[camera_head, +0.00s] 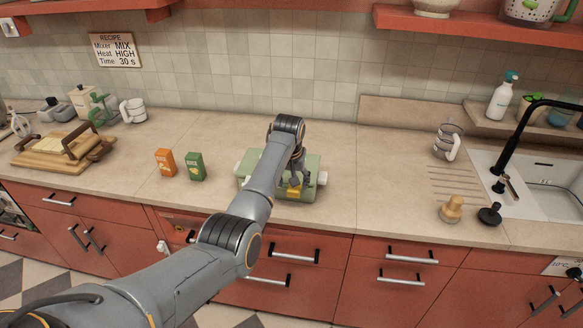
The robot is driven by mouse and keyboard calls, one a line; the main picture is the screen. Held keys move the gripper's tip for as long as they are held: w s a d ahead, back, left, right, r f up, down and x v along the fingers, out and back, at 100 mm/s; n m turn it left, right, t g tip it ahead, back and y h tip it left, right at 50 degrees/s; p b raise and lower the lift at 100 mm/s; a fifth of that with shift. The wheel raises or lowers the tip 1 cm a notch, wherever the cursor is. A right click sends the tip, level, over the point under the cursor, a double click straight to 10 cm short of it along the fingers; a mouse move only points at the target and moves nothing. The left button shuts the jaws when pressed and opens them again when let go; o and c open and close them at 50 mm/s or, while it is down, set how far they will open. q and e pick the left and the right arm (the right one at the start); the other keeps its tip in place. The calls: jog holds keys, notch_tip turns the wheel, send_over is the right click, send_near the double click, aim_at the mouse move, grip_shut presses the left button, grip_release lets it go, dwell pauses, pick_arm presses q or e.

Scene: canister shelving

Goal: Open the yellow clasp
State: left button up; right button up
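The yellow clasp (293,191) is a small yellow piece on the front of a pale green box (312,163), which sits on the counter with light knobs at its sides. My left gripper (297,179) points down just above the clasp, at the front of the box. Its dark fingers are small and partly overlap the box, so I cannot tell whether they are open or touching the clasp. My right gripper is out of view.
An orange carton (165,162) and a green carton (195,167) stand left of the box. A wooden board (40,158) lies far left. A metal mug (441,143), a wooden stamp-like item (451,209) and the sink (545,185) are right. The counter between box and mug is clear.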

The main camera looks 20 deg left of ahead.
pick_arm(q)
jog(key=v, duration=0.8)
jog(key=s+f+m+g+b, duration=0.15)
jog(key=s+f, duration=0.35)
jog(key=f, duration=1.2)
jog(key=s+f+t+b, duration=0.1)
jog(key=s+f+b, duration=0.3)
jog(key=f, duration=1.3)
jog(key=s+d+f+m+b, duration=0.2)
jog(key=s+f, duration=1.5)
jog(key=f, duration=0.2)
jog(key=s+f+b, duration=0.1)
jog(key=s+f, duration=0.4)
jog(key=s, duration=0.6)
jog(key=s+d+f+m+g+b, duration=0.1)
jog(key=s+f, duration=0.5)
jog(key=s, duration=0.6)
jog(key=s+d+f+b, duration=0.1)
jog(key=s+f, duration=0.4)
jog(key=s, duration=0.6)
jog(key=shift+s+d+f+h+b, duration=0.2)
jog(key=shift+s+h+b, duration=0.1)
jog(key=shift+b, duration=0.55)
